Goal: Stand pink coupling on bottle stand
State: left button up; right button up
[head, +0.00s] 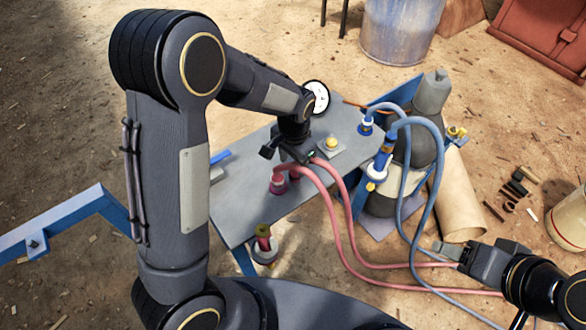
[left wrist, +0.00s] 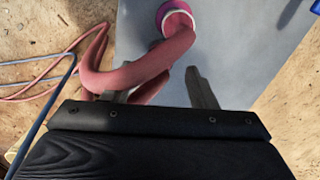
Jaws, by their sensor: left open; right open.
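A pink coupling (head: 278,184) with a hose stands on the grey table in the head view. A pink coupling with a purple collar (left wrist: 176,18) also shows at the top of the left wrist view. A second pink hose end (head: 318,161) lies beside my left gripper (head: 286,154), which is open over the table. In the left wrist view, pink hose (left wrist: 150,68) runs by the open fingers (left wrist: 158,92). The grey bottle (head: 412,140) stands at the table's right; I cannot tell which part is its stand. My right gripper (head: 446,250) is open near the hoses.
Blue couplings (head: 381,160) and (head: 367,123) with blue hoses stand near the bottle. A yellow button box (head: 331,145) and a red-and-yellow fitting (head: 263,243) are on or at the table (head: 238,212). Pink and blue hoses cross the space before my right gripper.

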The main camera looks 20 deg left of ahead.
aim_at(293, 173)
pick_arm(q)
jog(key=s+a+r+n+t+h, duration=0.1)
jog(key=s+a+r+n+h, duration=0.15)
jog(key=s+r, duration=0.35)
jog(key=s+a+r+n+t+h, duration=0.1)
jog(key=s+a+r, duration=0.2)
jog(key=r, duration=0.5)
jog(key=s+a+r+n+t, duration=0.1)
jog(key=s+r+n+t, duration=0.1)
jog(key=s, duration=1.1)
jog(key=shift+a+r+n+t+p, duration=0.25)
jog(key=shift+n+t, duration=0.45)
jog(key=shift+n, duration=0.45)
jog(key=shift+h, duration=0.25)
notch_tip(293, 173, up, 11)
jog(key=p, duration=1)
jog(key=shift+f+p, duration=0.15)
jog(key=shift+p, duration=0.2)
